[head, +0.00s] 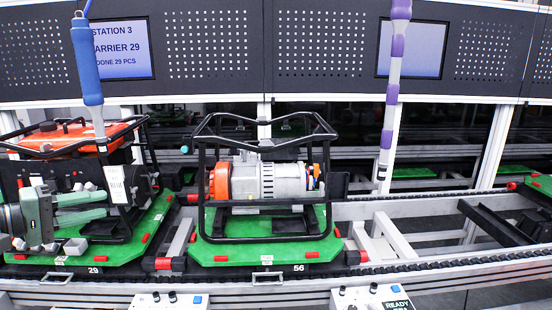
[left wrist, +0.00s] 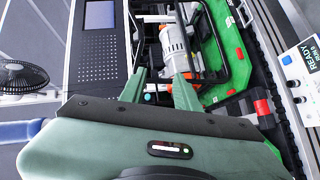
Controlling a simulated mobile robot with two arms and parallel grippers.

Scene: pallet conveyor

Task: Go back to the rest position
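My left gripper (head: 106,205) is at the lower left of the head view, its green fingers pointing right. It is in front of the left framed machine, over the left green pallet (head: 150,222). In the left wrist view the two fingers of my left gripper (left wrist: 160,78) stand apart with nothing between them, so it is open and empty. I cannot tell whether it touches the frame. My right gripper is in neither view.
A caged generator (head: 265,180) stands on the middle green pallet (head: 265,250) on the conveyor (head: 430,210). A blue-handled tool (head: 86,65) and a purple-and-white one (head: 393,85) hang in front. A control box (head: 370,297) is at the front edge.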

